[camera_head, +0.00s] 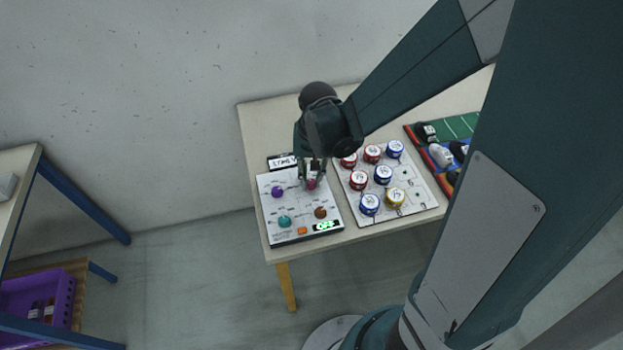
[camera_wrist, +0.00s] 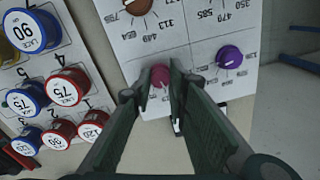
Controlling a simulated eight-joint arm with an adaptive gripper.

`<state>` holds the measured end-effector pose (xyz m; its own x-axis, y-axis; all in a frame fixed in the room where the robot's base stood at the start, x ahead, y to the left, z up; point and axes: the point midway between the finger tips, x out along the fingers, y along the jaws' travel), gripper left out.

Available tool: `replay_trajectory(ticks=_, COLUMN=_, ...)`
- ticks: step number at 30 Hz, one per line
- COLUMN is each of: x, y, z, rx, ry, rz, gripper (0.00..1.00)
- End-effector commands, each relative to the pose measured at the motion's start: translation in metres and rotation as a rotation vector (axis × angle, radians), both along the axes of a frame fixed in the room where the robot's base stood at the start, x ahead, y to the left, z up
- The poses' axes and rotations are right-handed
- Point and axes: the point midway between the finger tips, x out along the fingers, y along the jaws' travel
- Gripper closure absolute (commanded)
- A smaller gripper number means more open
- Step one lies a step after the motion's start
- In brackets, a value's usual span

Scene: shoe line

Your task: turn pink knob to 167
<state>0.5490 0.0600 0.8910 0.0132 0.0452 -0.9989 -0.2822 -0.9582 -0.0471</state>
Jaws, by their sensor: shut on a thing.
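The pink knob (camera_head: 311,184) sits on the white control panel (camera_head: 265,222), at the panel's back right. It also shows in the wrist view (camera_wrist: 160,75). My gripper (camera_head: 312,178) is over the panel, pointing down. In the wrist view my gripper (camera_wrist: 160,88) has its two fingers on either side of the pink knob, shut on it. The fingers hide part of the knob and some of its scale, so its setting cannot be read. A green display (camera_head: 327,226) at the panel's front right appears to read OFF.
The panel also carries a purple knob (camera_head: 278,192), a teal knob (camera_head: 284,221), a brown knob (camera_head: 320,212) and an orange button (camera_head: 302,231). A board (camera_head: 414,211) with several red, blue and yellow numbered discs stands close on the right. A small black-framed display (camera_head: 282,161) is behind.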

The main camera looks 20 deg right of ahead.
Motion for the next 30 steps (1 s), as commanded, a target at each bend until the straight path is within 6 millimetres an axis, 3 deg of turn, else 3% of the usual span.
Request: replay_trajectory(ticks=30, x=0.0017, y=0.0002, z=-0.0006, rx=0.000, ry=-0.001, rz=0.956, gripper=0.96)
